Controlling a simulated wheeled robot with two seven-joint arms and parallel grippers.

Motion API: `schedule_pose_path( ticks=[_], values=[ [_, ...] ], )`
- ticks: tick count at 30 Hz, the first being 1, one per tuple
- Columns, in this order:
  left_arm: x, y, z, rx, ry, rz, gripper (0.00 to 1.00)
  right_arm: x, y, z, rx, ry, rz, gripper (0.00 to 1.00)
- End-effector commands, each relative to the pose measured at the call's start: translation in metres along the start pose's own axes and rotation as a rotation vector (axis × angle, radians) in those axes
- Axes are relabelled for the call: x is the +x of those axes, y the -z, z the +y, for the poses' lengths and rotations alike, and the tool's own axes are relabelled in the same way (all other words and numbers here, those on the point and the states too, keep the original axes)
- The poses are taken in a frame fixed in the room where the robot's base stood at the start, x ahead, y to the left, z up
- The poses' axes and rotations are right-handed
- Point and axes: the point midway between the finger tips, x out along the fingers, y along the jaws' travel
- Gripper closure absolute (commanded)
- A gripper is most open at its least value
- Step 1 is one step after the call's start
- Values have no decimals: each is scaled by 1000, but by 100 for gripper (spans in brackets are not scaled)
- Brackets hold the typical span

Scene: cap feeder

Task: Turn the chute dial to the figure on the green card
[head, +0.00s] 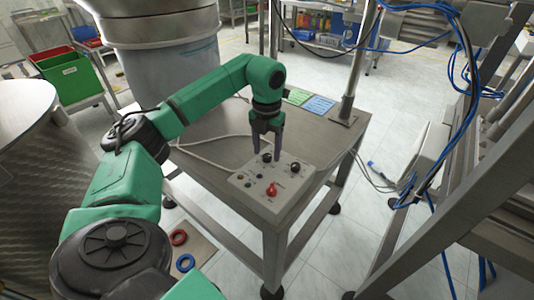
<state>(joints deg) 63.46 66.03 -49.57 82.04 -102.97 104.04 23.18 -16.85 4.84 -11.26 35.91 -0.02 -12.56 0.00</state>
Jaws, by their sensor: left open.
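A grey control box (247,187) sits at the front of the metal table. It carries a black knob (267,158) at the back left, another black knob (295,167) at the back right, and a red knob (271,189) near the front. Their labels are too small to read, so I cannot tell which is the chute dial. My left gripper (267,154) points down with open fingers at the back-left black knob; I cannot tell whether they touch it. The green card (298,97) lies behind on the table, its figure unreadable. My right gripper is not in view.
A blue card (319,104) lies beside the green card. A metal post (352,75) stands at the table's back right corner. A pale cable (205,157) runs across the table (220,125) to the left. A large metal drum (165,50) stands behind my left arm.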

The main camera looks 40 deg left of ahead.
Motion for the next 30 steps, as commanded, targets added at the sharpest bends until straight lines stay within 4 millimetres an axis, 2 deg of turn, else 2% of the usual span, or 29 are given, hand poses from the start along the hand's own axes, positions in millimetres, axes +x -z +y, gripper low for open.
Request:
schedule_pose_path(
  ticks=[3, 9, 10, 12, 15, 23, 30],
  values=[
    [8, 0, 0, 0, 0, 0, 37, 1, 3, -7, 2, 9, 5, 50],
    [9, 0, 0, 0, 1, -1, 37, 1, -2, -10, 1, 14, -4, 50],
    [9, 0, 0, 0, 1, -1, 41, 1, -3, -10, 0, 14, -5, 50],
    [8, 0, 0, 0, 1, -1, 68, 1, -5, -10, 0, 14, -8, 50],
    [8, 0, 0, 0, 1, -1, 100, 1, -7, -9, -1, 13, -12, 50],
    [8, 0, 0, 10, 1, -1, 100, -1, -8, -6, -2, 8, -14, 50],
    [6, 0, 0, 86, 1, 0, 100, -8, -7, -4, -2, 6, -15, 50]
  ],
)
